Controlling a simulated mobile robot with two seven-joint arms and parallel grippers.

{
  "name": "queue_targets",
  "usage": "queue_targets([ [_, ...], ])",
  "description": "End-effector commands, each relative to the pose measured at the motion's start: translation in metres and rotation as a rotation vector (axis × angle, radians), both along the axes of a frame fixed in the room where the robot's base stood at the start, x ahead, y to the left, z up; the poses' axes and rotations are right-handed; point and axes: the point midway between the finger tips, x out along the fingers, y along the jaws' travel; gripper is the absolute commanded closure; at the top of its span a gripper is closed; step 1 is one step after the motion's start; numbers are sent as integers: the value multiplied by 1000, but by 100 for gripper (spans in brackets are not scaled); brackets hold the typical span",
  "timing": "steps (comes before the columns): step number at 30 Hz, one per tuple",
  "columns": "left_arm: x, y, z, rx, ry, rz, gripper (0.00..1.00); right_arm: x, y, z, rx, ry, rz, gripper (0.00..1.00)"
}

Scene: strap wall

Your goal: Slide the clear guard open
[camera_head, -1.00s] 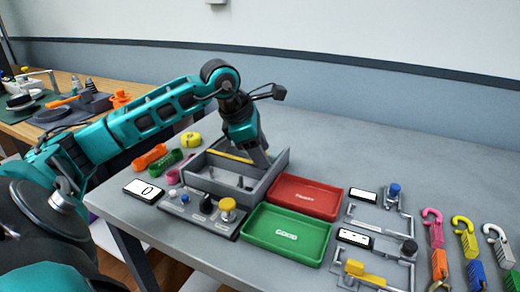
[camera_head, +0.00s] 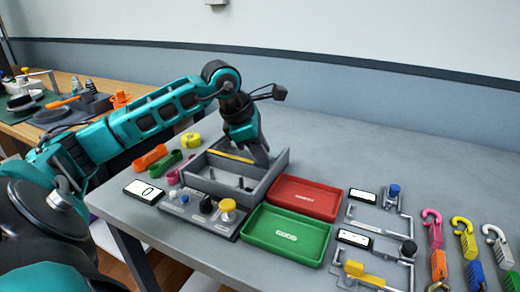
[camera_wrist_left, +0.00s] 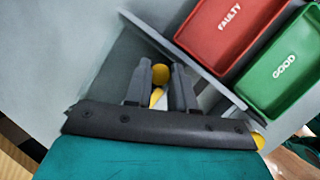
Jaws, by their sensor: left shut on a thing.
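My left gripper (camera_wrist_left: 161,76) reaches down into the grey open-topped box (camera_head: 278,173) at its right back part. It is shut on a yellow knob (camera_wrist_left: 160,73), which shows between the fingertips in the left wrist view. A yellow strip (camera_head: 232,156) runs along the back inside of the box, left of the fingers. The clear guard itself is too transparent to make out, so its edges and position cannot be told. My right gripper is not in view.
A red FAULTY tray (camera_head: 305,196) and a green GOOD tray (camera_head: 287,235) lie right of the box. A control panel (camera_head: 200,211) with knobs and a yellow button stands in front. Measuring fixtures (camera_head: 375,235) and coloured hooks (camera_head: 465,240) are farther right. The back of the table is clear.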

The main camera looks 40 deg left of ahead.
Motion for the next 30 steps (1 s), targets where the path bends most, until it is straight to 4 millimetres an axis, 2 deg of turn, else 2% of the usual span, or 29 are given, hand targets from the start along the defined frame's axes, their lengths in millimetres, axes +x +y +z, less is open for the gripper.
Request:
queue_targets([
  [3,6,2,2,-1,-1,1,100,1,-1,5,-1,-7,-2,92],
  [10,7,3,1,1,-6,3,100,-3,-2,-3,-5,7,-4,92],
  [11,7,3,1,1,-6,3,74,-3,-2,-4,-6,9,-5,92],
  [18,6,3,1,1,-4,2,51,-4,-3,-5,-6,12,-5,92],
  [26,6,2,1,0,-1,0,50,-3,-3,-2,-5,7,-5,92],
  [30,1,4,11,2,-3,1,50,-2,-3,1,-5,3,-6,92],
])
